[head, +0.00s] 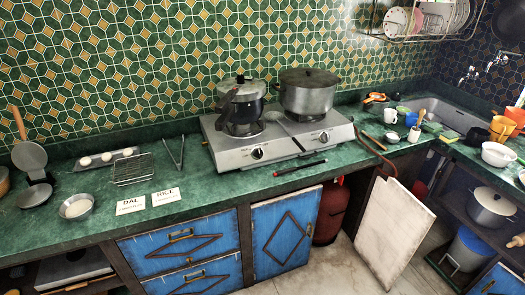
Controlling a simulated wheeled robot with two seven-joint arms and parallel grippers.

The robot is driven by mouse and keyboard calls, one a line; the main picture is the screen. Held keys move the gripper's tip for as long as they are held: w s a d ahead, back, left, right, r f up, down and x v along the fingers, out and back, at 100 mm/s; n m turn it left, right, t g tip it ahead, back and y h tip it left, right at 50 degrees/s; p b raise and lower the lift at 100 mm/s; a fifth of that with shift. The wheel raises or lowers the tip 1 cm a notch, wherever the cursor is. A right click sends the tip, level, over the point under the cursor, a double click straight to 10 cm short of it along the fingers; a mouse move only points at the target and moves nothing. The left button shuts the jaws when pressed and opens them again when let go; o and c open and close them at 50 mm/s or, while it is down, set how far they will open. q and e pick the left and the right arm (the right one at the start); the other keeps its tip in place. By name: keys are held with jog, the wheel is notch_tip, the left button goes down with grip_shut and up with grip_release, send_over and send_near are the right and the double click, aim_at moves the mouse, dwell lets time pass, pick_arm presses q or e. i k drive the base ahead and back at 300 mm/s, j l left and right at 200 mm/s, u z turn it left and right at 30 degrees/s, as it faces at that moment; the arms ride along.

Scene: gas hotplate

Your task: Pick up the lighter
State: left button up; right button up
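A long, thin black and red lighter (300,168) lies on the green counter (225,198) in the head view, just in front of the hotplate's right half and close to the counter's front edge. The gas hotplate (252,153) is silver with two black knobs. A pressure cooker (241,106) stands on its left burner and a lidded pot (308,98) on its right burner. Neither of my grippers shows in this view.
Tongs (175,154), a wire rack (132,169), two cards (166,197) and a small steel bowl (76,207) lie left of the hotplate. Cups (390,116) and a sink (447,113) are at the right.

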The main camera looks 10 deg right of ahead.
aim_at(284, 172)
jog(key=i+j+z, duration=0.1)
jog(key=j+z, duration=0.6)
jog(key=z, duration=0.15)
